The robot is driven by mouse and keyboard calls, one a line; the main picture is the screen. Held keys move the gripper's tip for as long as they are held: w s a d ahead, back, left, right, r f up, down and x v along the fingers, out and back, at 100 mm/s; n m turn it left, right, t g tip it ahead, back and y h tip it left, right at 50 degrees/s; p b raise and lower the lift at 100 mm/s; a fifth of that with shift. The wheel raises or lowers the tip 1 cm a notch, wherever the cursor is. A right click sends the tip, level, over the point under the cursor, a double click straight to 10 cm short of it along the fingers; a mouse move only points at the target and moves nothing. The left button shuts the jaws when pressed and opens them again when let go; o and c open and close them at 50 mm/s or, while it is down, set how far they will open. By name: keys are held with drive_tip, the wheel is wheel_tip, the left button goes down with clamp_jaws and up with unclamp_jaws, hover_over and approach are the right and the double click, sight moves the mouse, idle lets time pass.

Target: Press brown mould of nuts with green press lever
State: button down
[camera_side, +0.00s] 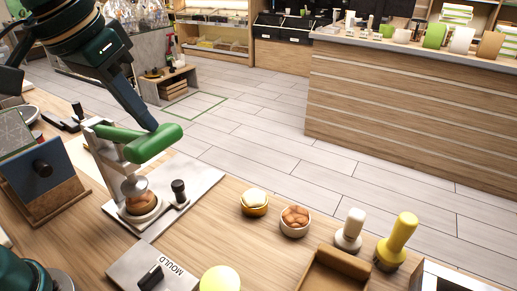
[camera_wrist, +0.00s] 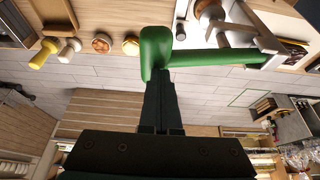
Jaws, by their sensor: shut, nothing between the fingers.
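The press stands on a pale metal plate (camera_side: 190,172) at the left of the counter. Its green press lever (camera_side: 154,143) lies nearly level, with its thick rounded grip toward the right; it also shows in the wrist view (camera_wrist: 157,47). A round mould with brown nuts (camera_side: 141,204) sits on the plate under the press head (camera_side: 134,186), which is right over the nuts; whether they touch I cannot tell. My gripper (camera_side: 150,126) is shut and empty, its fingertips at the top of the lever's grip. In the wrist view the fingertips (camera_wrist: 160,78) meet the green grip.
A small black-knobbed piece (camera_side: 179,193) stands on the plate right of the mould. A bowl of brown nuts (camera_side: 295,222), a bowl with pale contents (camera_side: 254,203), and white (camera_side: 350,230) and yellow (camera_side: 398,240) tampers stand to the right. A blue-faced board (camera_side: 42,175) is at left.

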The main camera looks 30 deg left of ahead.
drive_tip(key=shift+r, duration=2.1)
drive_tip(key=shift+r, duration=2)
drive_tip(key=shift+s, duration=0.1)
drive_tip(key=s+d+f+m+g+h, duration=0.1)
drive_tip(key=s+d+f+g, duration=0.15)
drive_tip(key=s+f, duration=0.35)
drive_tip(key=s+a+f+t, duration=0.1)
drive_tip(key=a+f, duration=0.1)
drive_tip(key=f, duration=0.3)
drive_tip(key=s+a+f+n+t+y, duration=0.1)
drive_tip(key=a+f+t, duration=0.1)
drive_tip(key=f, duration=0.3)
drive_tip(key=shift+s+a+f, duration=0.25)
drive_tip(key=shift+s+a, duration=0.05)
drive_tip(key=shift+a, duration=0.1)
